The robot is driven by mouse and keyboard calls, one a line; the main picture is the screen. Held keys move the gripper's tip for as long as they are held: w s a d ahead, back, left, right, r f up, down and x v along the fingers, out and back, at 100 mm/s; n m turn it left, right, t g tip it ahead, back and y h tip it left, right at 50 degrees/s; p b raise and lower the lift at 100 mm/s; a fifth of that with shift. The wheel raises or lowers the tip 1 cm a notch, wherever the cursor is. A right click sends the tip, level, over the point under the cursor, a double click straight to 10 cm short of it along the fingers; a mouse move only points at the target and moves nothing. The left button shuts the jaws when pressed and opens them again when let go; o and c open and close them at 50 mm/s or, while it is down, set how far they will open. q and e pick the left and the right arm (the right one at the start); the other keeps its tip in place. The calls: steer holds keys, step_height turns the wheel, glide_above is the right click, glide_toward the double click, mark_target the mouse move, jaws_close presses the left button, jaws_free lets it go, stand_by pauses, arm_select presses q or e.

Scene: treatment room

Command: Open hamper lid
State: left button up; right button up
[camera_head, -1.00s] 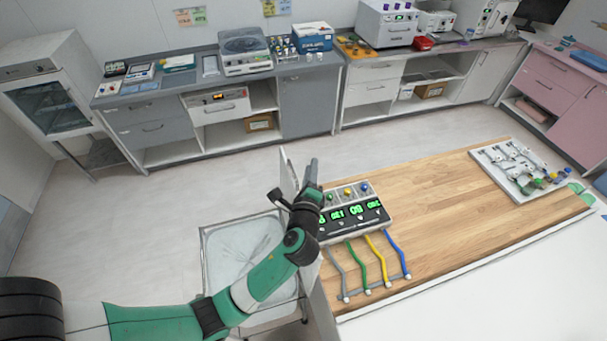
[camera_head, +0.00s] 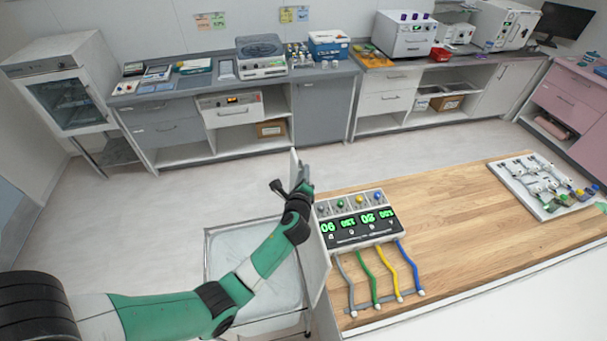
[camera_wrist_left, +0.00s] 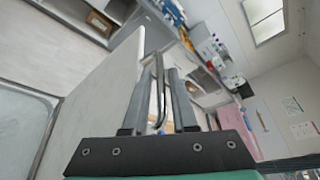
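The hamper is a pale open bin in a metal frame (camera_head: 209,262), left of the wooden table in the head view. Its white lid (camera_head: 315,262) stands upright on the bin's right side, beside the table. In the left wrist view the lid (camera_wrist_left: 105,95) is a pale panel left of the fingers. My left gripper (camera_head: 306,178) is at the lid's upper far part. In the left wrist view, a thin metal handle (camera_wrist_left: 161,85) lies between its two fingers, with a visible gap around it. The fingers look open. My right gripper is not in view.
The wooden table (camera_head: 450,235) carries a device with green digits (camera_head: 354,222), coloured leads and a white board with instruments (camera_head: 540,185). A cabinet and counters line the back wall. The floor (camera_head: 150,215) behind and left of the hamper is clear.

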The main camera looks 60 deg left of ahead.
arm_select(q)
steer(key=shift+w+a+f, duration=0.2)
steer(key=shift+w+a, duration=0.2)
steer(key=shift+a, duration=0.15)
steer(key=shift+c, duration=0.3)
jaws_close()
stand_by(0.8)
